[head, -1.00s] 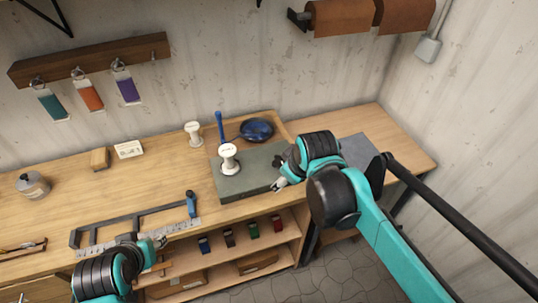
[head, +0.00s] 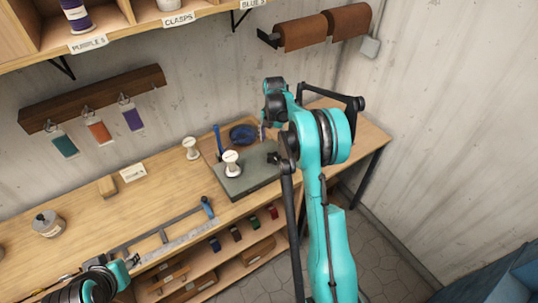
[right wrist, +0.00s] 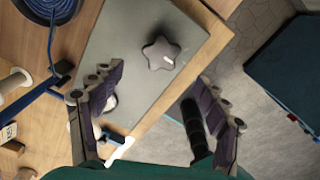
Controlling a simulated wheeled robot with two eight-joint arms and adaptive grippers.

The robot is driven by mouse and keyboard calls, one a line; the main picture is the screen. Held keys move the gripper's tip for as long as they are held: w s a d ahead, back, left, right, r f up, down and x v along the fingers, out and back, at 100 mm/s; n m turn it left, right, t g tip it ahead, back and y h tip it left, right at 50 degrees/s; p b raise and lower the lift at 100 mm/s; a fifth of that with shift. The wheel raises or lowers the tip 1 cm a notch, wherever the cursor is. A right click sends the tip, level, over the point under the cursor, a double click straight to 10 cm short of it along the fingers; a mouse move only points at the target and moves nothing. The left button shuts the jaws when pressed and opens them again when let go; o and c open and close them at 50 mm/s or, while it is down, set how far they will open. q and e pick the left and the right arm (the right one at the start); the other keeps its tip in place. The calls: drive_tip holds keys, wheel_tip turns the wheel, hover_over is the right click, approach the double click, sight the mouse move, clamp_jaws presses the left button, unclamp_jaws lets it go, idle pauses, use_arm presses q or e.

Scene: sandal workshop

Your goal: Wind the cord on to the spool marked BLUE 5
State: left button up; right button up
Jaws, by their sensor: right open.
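A white spool (head: 231,163) stands upright on a grey-green plate (head: 250,185); its marking is unreadable. A second white spool (head: 190,148) stands on the bench behind it to the left. Blue cord (head: 243,134) lies coiled in a dark dish; the coil also shows at the top left of the right wrist view (right wrist: 45,8). A dark star-shaped knob (right wrist: 162,53) sits on the plate. My right gripper (right wrist: 155,85) is open and empty above the plate, the knob just beyond its fingertips. My left gripper (head: 131,263) is low at the left by the bench front; its jaws are unclear.
An upright blue-handled tool (head: 217,138) stands by the plate. Open shelves with small coloured items (head: 236,233) are below. A shelf label (head: 255,3) reads BLUE 5. The bench's left middle is fairly clear.

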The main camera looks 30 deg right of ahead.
sight(273, 156)
wheel_tip(273, 156, down, 8)
drive_tip(key=shift+d, duration=0.1)
idle(0.4)
drive_tip(key=shift+b, duration=0.3)
drive_tip(key=c, duration=1.1)
